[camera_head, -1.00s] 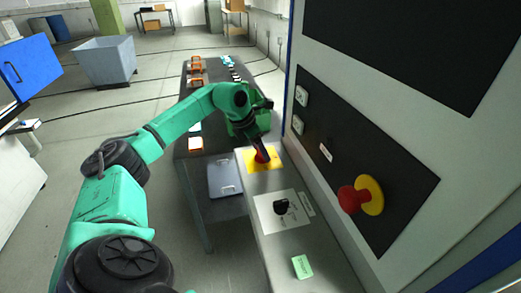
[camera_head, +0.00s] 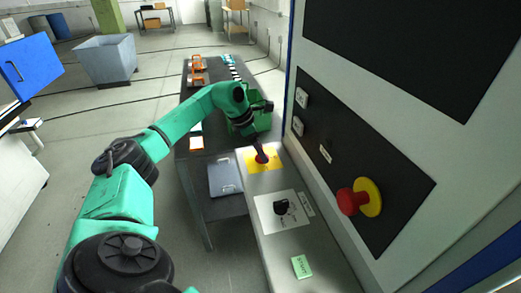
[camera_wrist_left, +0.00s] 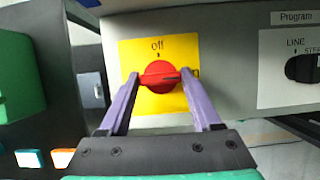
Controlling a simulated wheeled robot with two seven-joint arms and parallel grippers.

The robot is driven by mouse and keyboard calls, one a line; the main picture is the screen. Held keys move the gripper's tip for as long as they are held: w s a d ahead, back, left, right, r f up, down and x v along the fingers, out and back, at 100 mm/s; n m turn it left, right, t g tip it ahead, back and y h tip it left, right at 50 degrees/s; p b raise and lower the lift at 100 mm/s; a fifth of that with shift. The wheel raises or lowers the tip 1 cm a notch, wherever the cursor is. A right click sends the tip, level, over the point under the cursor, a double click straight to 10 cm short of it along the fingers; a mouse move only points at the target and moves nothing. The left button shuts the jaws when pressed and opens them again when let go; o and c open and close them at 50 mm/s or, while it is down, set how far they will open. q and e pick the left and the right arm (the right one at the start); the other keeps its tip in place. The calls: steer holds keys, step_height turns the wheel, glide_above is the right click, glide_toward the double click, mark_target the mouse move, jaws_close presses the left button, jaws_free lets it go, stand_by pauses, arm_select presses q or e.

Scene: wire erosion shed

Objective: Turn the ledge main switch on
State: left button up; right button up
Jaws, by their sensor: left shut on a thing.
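The ledge main switch is a red knob (camera_wrist_left: 160,77) on a yellow plate (camera_wrist_left: 158,48) marked "off" above it. The knob's grip bar lies about level across the plate. A mark at the plate's right edge is partly hidden by a finger. In the head view the yellow plate (camera_head: 248,159) sits on the grey ledge, with the red knob (camera_head: 262,158) mostly behind my fingers. My left gripper (camera_wrist_left: 160,76) is shut on the knob, one purple finger at each side; it also shows in the head view (camera_head: 261,157). My right gripper is not in view.
The ledge (camera_head: 284,243) also holds a black selector on a white plate (camera_head: 270,222) and a green tag (camera_head: 301,267). A red emergency knob (camera_head: 350,201) juts from the cabinet on the right. A dark table (camera_head: 187,165) with small parts stands on the left.

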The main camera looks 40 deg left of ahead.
arm_select(q)
steer(key=o, duration=1.4)
steer(key=b+v, duration=0.1)
steer(key=v, duration=1.3)
steer(key=shift+s+a+r, duration=0.15)
steer(key=shift+r, duration=0.1)
